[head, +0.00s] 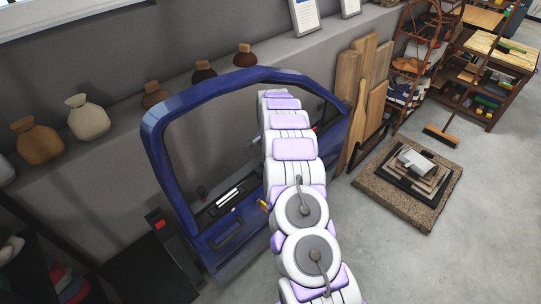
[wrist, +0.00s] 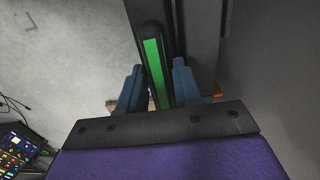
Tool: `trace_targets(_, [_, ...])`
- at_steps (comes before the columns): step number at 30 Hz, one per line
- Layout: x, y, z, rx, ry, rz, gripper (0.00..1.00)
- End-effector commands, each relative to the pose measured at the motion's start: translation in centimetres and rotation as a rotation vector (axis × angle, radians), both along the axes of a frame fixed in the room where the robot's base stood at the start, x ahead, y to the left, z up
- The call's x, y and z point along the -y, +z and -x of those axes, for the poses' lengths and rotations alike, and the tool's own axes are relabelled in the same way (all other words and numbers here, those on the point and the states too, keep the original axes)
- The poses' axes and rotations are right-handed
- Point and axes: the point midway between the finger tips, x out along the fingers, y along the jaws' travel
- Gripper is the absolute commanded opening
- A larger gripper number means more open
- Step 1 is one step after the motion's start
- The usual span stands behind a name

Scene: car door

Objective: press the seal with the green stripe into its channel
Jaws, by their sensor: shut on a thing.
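The seal (wrist: 152,55) is a dark strip with a bright green stripe along it, seen in the wrist view. My gripper (wrist: 158,72) has a blue-grey finger on each side of the seal and is shut on it. The seal runs up past the fingertips, its rounded upper end visible. A dark grey surface lies right beside it; I cannot make out the channel or whether the seal sits in it. The blue car door (head: 168,165) stands upright in the head view. My white and purple arm reaches to its window frame and hides my gripper and the seal there.
Several sacks (head: 88,118) stand on a grey ledge behind the door. Wooden boards (head: 352,95) lean against the wall to the right. A stack of mats (head: 405,190) lies on the floor at right. Open concrete floor surrounds the mats.

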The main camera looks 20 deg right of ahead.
Motion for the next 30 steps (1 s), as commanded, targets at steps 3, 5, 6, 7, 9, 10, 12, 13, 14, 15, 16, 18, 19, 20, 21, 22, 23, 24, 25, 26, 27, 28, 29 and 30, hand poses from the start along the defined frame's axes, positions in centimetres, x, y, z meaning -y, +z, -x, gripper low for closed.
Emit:
trace_targets(3, [-0.2, 0.1, 0.0, 0.001, 0.000, 0.002, 0.00])
trace_targets(5, [-0.4, 0.1, 0.0, 0.001, 0.000, 0.004, 0.00])
trace_targets(6, [-0.4, 0.1, 0.0, 0.001, 0.000, 0.004, 0.00])
trace_targets(7, [-0.4, 0.1, 0.0, 0.002, 0.000, 0.005, 0.00])
trace_targets(9, [-0.5, 0.1, 0.0, 0.002, 0.000, 0.005, 0.00])
trace_targets(10, [-0.5, 0.1, 0.0, 0.001, 0.000, 0.006, 0.00])
trace_targets(12, [-0.6, 0.1, 0.0, 0.002, 0.000, 0.007, 0.00])
trace_targets(13, [-0.6, 0.1, 0.0, 0.002, 0.000, 0.007, 0.00])
trace_targets(14, [-0.6, 0.1, 0.0, 0.002, 0.000, 0.007, 0.00])
trace_targets(15, [-0.6, 0.1, 0.0, 0.001, 0.000, 0.006, 0.00])
trace_targets(16, [-0.6, 0.1, 0.0, 0.001, 0.000, 0.006, 0.00])
trace_targets(18, [-0.5, 0.0, 0.0, 0.002, 0.000, 0.005, 0.00])
trace_targets(19, [-0.4, 0.0, 0.0, 0.001, 0.000, 0.004, 0.00])
trace_targets(20, [-0.4, 0.0, 0.0, 0.001, 0.000, 0.004, 0.00])
trace_targets(21, [-0.3, 0.0, 0.0, 0.001, -0.001, 0.004, 0.00])
trace_targets(22, [-0.3, 0.0, 0.0, 0.001, -0.001, 0.003, 0.00])
trace_targets(23, [-0.2, 0.0, 0.0, 0.001, -0.001, 0.003, 0.00])
trace_targets(24, [-0.1, 0.0, 0.1, 0.001, -0.002, 0.002, 0.00])
trace_targets(25, [-0.1, 0.0, 0.1, 0.000, -0.002, 0.001, 0.00])
trace_targets(26, [0.0, 0.0, 0.1, 0.000, -0.002, 0.001, 0.00])
trace_targets(27, [0.1, 0.0, 0.1, 0.001, -0.003, 0.000, 0.00])
trace_targets(28, [0.2, 0.0, 0.1, 0.001, -0.003, -0.001, 0.00])
trace_targets(29, [0.3, 0.0, 0.1, 0.001, -0.003, -0.001, 0.00])
trace_targets(30, [0.4, 0.0, 0.1, 0.000, -0.004, -0.002, 0.00])
